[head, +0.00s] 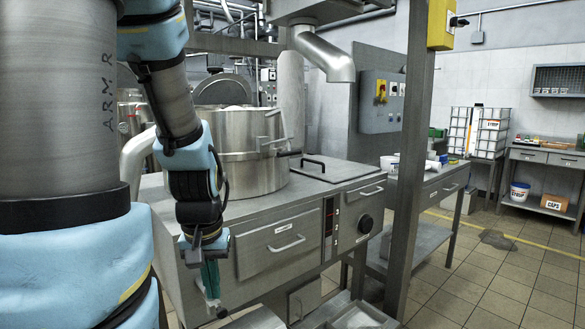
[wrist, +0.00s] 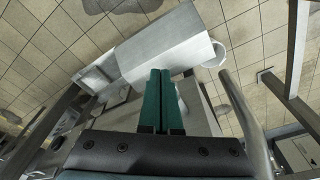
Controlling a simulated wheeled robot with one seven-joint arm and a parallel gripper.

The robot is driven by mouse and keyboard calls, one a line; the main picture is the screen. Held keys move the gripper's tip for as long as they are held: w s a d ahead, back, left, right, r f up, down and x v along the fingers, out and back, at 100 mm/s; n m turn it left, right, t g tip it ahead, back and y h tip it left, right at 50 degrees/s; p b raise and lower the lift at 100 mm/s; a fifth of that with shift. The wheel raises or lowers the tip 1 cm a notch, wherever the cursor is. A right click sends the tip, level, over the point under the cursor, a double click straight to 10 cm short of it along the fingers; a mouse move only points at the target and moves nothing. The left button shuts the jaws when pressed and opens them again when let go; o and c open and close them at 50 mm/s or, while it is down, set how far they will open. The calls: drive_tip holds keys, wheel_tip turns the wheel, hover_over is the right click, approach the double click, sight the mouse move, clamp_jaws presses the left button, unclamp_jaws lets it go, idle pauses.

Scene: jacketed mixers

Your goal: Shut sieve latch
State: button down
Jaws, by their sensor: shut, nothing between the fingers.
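My gripper (head: 213,302) points down in front of the steel mixer cabinet's left end in the head view, below its worktop. In the wrist view its two green fingers (wrist: 160,72) lie together with nothing between them. A steel vessel (head: 240,150) stands on the cabinet, with clamp-like fittings (head: 272,143) and a dark handle (head: 289,154) on its right side. I cannot tell which part is the sieve latch. Beyond the fingertips in the wrist view is a pale grey box-like part (wrist: 165,45); whether they touch it is unclear.
The cabinet has a drawer (head: 274,250) with a bar handle. A steel post (head: 409,170) stands to the right, in front of a side table (head: 440,183). Tiled floor (head: 475,275) is open at right.

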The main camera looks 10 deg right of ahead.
drive_tip(key=w+a+f+m+g+y, duration=0.3)
drive_tip(key=w+a+f+m+y, duration=0.15)
drive_tip(key=f+m+y, duration=0.4)
drive_tip(key=w+d+r+m+t+y+b, duration=0.1)
drive_tip(key=w+d+r+m+t+y, duration=0.1)
drive_tip(key=w+r+m+t+y, duration=0.3)
drive_tip(key=w+d+m+t+y, duration=0.2)
drive_tip(key=w+m+y, duration=0.15)
drive_tip(key=w, duration=0.45)
drive_tip(key=w+d+r+m+t+h, duration=0.1)
drive_tip(key=d+r+m+t, duration=0.2)
drive_tip(key=d, duration=0.5)
drive_tip(key=w+d+r+m+t+h, duration=0.1)
drive_tip(key=d+r+m+t, duration=0.1)
drive_tip(key=d+m+t, duration=0.3)
drive_tip(key=w+d+r+m+t+h, duration=0.1)
drive_tip(key=d+r+m+t, duration=0.2)
drive_tip(key=d+t, duration=0.6)
drive_tip(key=d, duration=0.2)
drive_tip(key=shift+w+d+r+m+h+b, duration=0.3)
drive_tip(key=shift+d+r+m+b, duration=0.05)
drive_tip(key=shift+d+m, duration=0.05)
